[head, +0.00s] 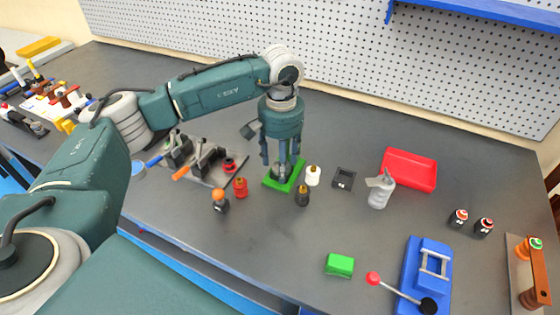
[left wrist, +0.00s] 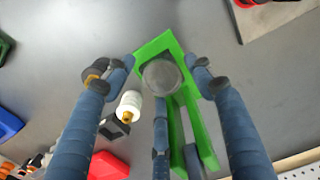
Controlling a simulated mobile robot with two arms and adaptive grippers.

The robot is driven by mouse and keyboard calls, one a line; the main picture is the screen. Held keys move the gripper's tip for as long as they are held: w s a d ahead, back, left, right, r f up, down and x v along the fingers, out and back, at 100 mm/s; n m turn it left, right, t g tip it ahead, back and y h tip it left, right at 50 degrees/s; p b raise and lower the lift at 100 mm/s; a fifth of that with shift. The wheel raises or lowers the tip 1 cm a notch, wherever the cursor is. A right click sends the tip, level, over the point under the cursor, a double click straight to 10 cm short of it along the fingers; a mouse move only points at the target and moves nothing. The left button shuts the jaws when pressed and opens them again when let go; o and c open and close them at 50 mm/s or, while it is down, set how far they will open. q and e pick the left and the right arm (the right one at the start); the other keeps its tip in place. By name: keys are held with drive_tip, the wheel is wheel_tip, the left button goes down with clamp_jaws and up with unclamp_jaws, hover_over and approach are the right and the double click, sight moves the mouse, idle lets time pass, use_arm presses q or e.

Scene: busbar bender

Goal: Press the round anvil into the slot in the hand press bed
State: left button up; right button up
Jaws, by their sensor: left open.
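My left gripper (head: 281,163) points down at a green frame (head: 271,181) on the bench, with its fingers spread. In the left wrist view, the green frame (left wrist: 156,46) has a long opening, and a grey round piece (left wrist: 160,77) shows over it between the fingertips (left wrist: 163,72). I take the frame as the hand press and the round piece as the anvil, but cannot be sure. The fingers appear apart from the round piece. I cannot tell whether it sits in a slot; the fingers partly hide the frame. My right gripper is not in view.
A clamp plate (head: 207,174) lies left. A black tray (head: 344,179), red bin (head: 410,167) and blue lever device (head: 425,265) are right.

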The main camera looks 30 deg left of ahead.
use_arm(q)
drive_tip(key=shift+w, duration=0.15)
drive_tip(key=shift+w+r, duration=0.1)
drive_tip(key=shift+r, duration=0.2)
wheel_tip(320, 180, up, 12)
drive_tip(key=shift+s+f, duration=0.2)
drive_tip(key=shift+f, duration=0.05)
